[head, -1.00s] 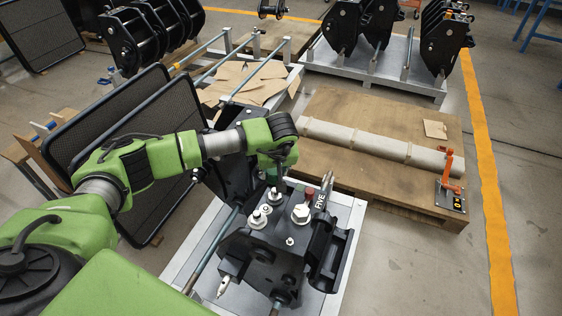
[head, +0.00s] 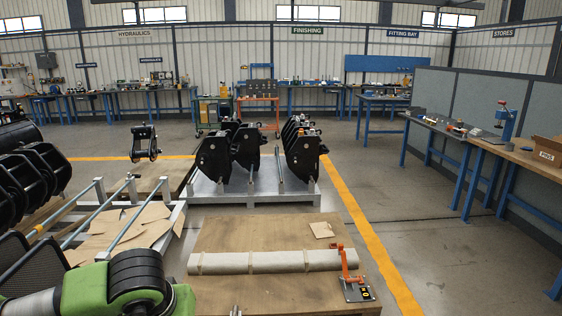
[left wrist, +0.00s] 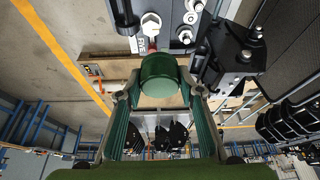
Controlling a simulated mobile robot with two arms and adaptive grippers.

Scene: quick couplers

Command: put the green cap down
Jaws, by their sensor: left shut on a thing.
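The green cap (left wrist: 159,72) shows in the left wrist view as a dark green, rounded cylinder. My left gripper (left wrist: 160,92) is shut on it, with one finger on each side. In that view, the black quick coupler (left wrist: 232,50) and its pale fittings (left wrist: 151,23) lie near the cap, toward the top. I cannot tell the gap between the cap and the coupler. In the head view only part of my left arm shows at the lower left; the gripper and the cap are out of that frame. My right gripper is in neither view.
A wooden pallet (head: 222,292) holds a long grey roll (head: 265,262) and a small orange-handled tool (head: 348,268). Behind it, a grey rack (head: 250,196) carries black couplers. Workbenches (head: 520,158) stand at the right. Open floor lies beyond the yellow line (head: 372,240).

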